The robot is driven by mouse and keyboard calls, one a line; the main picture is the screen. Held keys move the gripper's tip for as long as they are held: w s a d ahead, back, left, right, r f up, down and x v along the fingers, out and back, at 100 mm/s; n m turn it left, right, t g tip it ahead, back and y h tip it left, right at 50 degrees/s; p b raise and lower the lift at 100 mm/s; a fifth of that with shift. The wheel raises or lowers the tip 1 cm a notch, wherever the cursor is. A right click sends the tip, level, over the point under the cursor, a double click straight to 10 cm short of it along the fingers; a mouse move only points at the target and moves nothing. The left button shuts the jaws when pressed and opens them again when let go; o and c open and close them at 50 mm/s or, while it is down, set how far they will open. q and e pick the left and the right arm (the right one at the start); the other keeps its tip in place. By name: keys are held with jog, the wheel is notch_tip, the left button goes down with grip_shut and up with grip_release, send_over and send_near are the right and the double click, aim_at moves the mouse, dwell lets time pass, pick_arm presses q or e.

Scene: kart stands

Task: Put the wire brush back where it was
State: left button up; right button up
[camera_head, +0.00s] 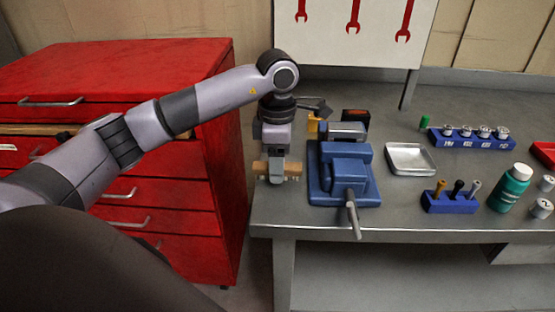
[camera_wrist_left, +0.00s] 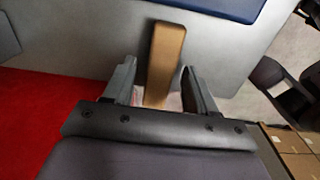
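The wire brush (camera_head: 262,168) has a tan wooden back with bristles showing below it. It is at the left end of the grey workbench, left of the blue vise (camera_head: 347,170). My left gripper (camera_head: 277,177) is right at the brush, pointing down, with a finger in front of its middle. In the left wrist view the brush (camera_wrist_left: 166,55) runs between the two fingers of the left gripper (camera_wrist_left: 158,75). The fingers are apart, with gaps showing beside the wood. Whether the bristles touch the bench is unclear. My right gripper is not in view.
A red drawer cabinet (camera_head: 200,180) stands left of the workbench (camera_head: 300,215). Right of the vise are a metal tray (camera_head: 410,173), blue holders with sockets (camera_head: 470,142) and bits (camera_head: 450,204), and a green bottle (camera_head: 508,190). A wrench board (camera_head: 330,45) hangs behind.

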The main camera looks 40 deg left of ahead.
pick_arm(q)
jog(key=shift+r, duration=0.1)
jog(key=shift+r, duration=0.35)
notch_tip(320, 180, up, 11)
jog(key=p, duration=0.1)
jog(key=shift+r, duration=0.2)
dwell(0.4)
